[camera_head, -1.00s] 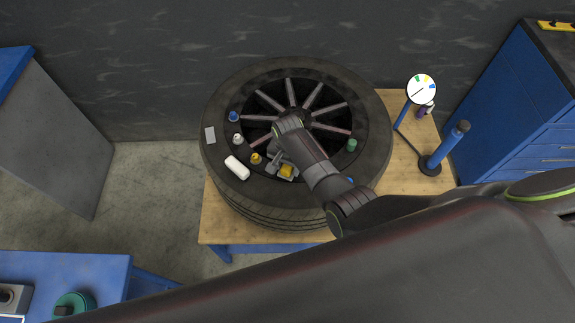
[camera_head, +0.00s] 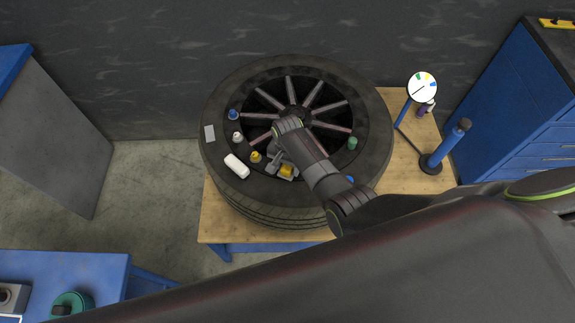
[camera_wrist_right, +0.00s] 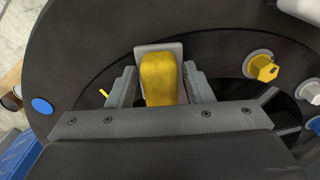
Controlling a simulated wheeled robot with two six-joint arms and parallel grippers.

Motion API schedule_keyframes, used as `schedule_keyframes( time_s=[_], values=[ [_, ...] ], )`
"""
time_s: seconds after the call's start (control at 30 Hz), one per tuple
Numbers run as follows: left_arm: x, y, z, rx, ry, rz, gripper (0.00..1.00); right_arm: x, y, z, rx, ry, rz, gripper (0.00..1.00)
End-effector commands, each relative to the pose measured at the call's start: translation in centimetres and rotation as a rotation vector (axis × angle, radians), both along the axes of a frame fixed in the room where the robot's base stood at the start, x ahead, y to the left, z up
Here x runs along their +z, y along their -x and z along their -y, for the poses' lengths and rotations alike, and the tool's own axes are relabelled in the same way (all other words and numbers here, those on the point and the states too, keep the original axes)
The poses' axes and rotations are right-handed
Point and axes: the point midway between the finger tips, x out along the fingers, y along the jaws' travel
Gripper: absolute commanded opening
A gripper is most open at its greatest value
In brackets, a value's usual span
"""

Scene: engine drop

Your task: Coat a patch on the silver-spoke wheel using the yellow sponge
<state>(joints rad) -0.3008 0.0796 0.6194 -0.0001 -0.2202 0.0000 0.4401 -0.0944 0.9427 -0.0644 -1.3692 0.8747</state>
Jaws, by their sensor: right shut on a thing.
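The silver-spoke wheel (camera_head: 228,92) lies flat on a wooden-topped table, its dark tire around silver spokes. My right gripper (camera_head: 282,168) is over the near part of the tire, shut on the yellow sponge (camera_head: 286,171). The right wrist view shows the sponge (camera_wrist_right: 159,80) between the two grey fingers. A light grey rounded plate (camera_wrist_right: 176,49) shows behind the sponge; I cannot tell whether it is a patch on the tire, or whether the sponge touches it. Another grey rectangular patch (camera_head: 210,134) lies on the tire's left side. My left gripper is out of view.
A white rounded block (camera_head: 237,167) and blue, white, yellow and green caps sit around the wheel. A round gauge (camera_head: 422,88) and a blue pump (camera_head: 445,147) stand on the table (camera_head: 401,177) at right. A blue cabinet (camera_head: 525,130) is further right.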

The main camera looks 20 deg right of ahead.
Motion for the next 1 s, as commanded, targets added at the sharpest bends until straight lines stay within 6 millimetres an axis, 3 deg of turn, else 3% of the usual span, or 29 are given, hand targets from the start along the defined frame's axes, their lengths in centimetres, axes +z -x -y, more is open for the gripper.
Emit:
schedule_keyframes(
  time_s=[1.0],
  values=[
    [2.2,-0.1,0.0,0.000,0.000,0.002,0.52,0.0,1.0,3.6,-0.001,0.001,-0.001,0.24]
  ],
)
